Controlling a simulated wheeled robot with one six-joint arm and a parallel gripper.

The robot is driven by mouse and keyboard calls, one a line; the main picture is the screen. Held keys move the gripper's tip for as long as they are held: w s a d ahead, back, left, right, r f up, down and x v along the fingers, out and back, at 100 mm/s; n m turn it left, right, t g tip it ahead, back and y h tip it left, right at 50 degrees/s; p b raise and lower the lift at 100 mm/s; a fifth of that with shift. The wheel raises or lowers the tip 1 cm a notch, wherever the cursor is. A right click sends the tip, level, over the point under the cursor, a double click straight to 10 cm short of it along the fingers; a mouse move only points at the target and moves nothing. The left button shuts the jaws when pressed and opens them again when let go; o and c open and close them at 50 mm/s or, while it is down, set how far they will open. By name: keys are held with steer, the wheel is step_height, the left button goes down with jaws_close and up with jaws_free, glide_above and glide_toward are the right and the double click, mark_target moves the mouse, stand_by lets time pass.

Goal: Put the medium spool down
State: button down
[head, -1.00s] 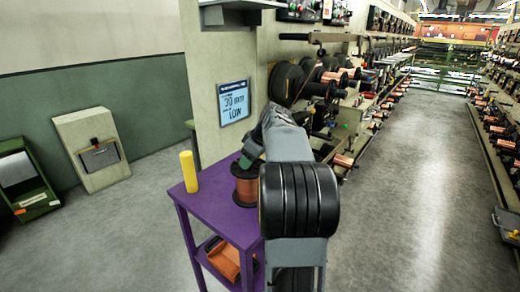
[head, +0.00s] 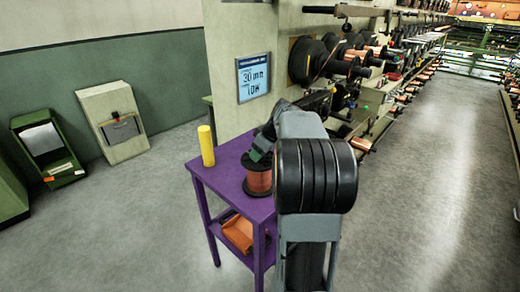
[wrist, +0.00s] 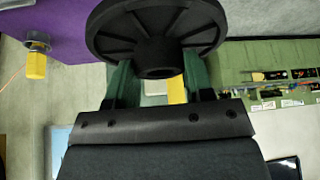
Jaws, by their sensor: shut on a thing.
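The medium spool (head: 259,180), copper-wound with black flanges, stands upright over the top of the purple table (head: 232,150). Its lower flange looks to be at the tabletop, but I cannot tell whether it touches. My gripper (head: 260,155) is shut on its upper end; my arm hides part of the spool's right side. In the wrist view the spool's black spoked flange (wrist: 158,28) and hub sit between the green fingers of my gripper (wrist: 158,82).
A yellow cylinder (head: 206,146) stands at the table's left corner. An orange item (head: 238,233) lies on the lower shelf. A wall sign (head: 253,77) and a machine with large black spools (head: 312,60) are behind.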

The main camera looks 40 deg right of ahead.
steer(key=shift+r, duration=0.1)
steer(key=c, duration=0.5)
jaws_free()
steer(key=v, duration=1.2)
steer(key=s+a+f+m+g, duration=0.1)
steer(key=s+a+f, duration=0.15)
steer(key=a, duration=0.55)
steer(key=s+a+f+m+g, duration=0.1)
steer(key=a+f, duration=0.3)
steer(key=a, duration=0.5)
steer(key=s+a+f+m+h, duration=0.1)
steer(key=s+a+f+m, duration=0.1)
steer(key=s+a+f, duration=0.6)
steer(key=shift+s+a+f+h, duration=0.3)
steer(key=shift+s+f+h, duration=0.1)
steer(key=shift+s, duration=0.2)
